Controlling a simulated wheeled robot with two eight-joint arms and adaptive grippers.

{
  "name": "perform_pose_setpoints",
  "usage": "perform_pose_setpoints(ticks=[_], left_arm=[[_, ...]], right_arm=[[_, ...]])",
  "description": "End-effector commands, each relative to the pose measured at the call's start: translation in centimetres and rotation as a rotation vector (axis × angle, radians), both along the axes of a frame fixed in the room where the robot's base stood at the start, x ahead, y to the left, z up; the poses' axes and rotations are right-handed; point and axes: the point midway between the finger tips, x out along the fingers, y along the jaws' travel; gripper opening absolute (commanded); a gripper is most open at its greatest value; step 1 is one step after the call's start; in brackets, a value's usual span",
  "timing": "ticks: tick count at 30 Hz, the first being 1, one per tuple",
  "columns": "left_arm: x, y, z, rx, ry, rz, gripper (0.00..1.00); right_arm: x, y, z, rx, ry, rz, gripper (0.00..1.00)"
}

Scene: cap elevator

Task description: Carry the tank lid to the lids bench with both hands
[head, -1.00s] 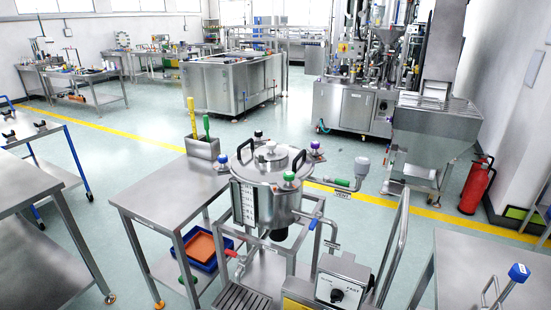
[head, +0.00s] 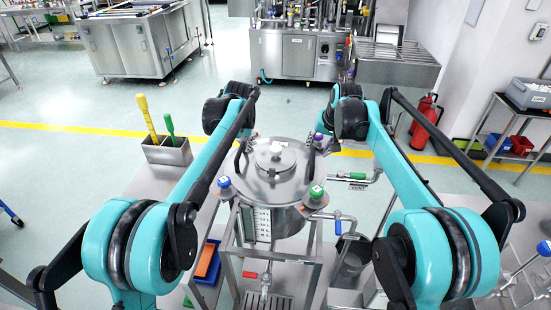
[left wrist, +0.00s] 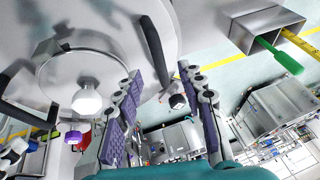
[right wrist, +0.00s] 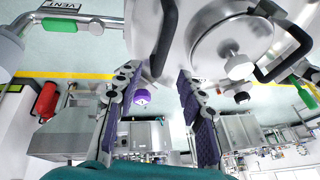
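The tank lid (head: 262,178) is a round steel disc on the tank (head: 290,222), with a pale centre knob (head: 275,158) and two black loop handles, left (head: 242,158) and right (head: 308,158). Coloured clamp knobs, blue (head: 225,183), green (head: 316,192) and purple (head: 318,138), stand around its rim. My left gripper (left wrist: 158,72) is open, its purple-padded fingers either side of a black handle's end (left wrist: 155,50). My right gripper (right wrist: 158,73) is open, with the other handle (right wrist: 166,25) ahead between its fingers. Whether pads touch handles cannot be told. Both grippers are hard to see in the head view.
A steel table (head: 150,195) left of the tank bears a box (head: 167,150) with green- and yellow-handled tools. A vent pipe (head: 355,177) sticks out right of the tank. Machines stand behind a yellow floor line. Which surface is the lids bench is unclear.

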Motion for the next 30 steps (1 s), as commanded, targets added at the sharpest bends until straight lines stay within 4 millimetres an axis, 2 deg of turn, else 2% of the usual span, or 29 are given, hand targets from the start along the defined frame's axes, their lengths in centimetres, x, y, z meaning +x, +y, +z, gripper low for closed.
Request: perform_pose_setpoints(ticks=[14,24,30], left_arm=[[0.7,0.0,-0.6,0.003,0.003,0.000,0.39],[2.6,0.7,-5.0,0.003,0.002,-0.001,0.39],[3.4,1.0,-6.8,0.004,0.002,0.000,0.39]], right_arm=[[0.7,0.2,-0.6,0.003,0.003,0.000,0.39],[2.6,0.9,-5.0,0.003,0.003,0.000,0.39],[3.4,1.2,-6.8,0.003,0.003,0.000,0.39]])
